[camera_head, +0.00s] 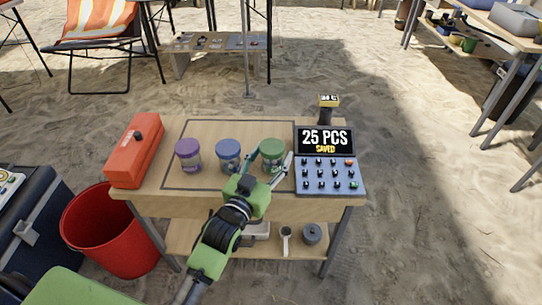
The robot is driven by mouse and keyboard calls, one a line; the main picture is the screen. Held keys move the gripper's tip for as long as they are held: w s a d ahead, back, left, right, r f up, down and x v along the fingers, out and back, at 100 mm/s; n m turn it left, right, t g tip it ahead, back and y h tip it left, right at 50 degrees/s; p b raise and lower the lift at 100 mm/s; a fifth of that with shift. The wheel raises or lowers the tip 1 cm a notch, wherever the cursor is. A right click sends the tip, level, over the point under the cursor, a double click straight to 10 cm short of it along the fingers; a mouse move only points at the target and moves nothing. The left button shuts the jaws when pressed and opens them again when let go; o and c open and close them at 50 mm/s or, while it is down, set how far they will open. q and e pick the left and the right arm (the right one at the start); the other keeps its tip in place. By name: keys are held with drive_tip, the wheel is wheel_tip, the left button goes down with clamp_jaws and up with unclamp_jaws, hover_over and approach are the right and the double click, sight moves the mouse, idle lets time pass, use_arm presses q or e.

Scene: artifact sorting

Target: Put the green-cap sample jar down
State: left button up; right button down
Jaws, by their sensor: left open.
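The green-cap sample jar (272,150) stands upright on the wooden table (212,130), inside a dark outlined rectangle, at its right side. My left gripper (268,164) is open at this jar, with one finger on each side of it; I cannot tell whether the fingers touch it. A blue-cap jar (228,158) and a purple-cap jar (188,156) stand upright in a row to its left. My right gripper is not in view.
A keypad device (328,174) with a "25 PCS SAVED" display stands right of the jar. A red bucket (108,238) stands on the sand below. The outlined area behind the jars is clear.

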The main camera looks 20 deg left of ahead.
use_arm(q)
drive_tip(key=shift+r, duration=0.1)
drive_tip(key=shift+s, duration=0.25)
drive_tip(key=s+a+p, duration=0.1)
drive_tip(key=s, duration=1)
drive_tip(key=shift+s+a+p, duration=0.2)
drive_tip(key=shift+s+p, duration=0.05)
drive_tip(key=shift+p, duration=0.05)
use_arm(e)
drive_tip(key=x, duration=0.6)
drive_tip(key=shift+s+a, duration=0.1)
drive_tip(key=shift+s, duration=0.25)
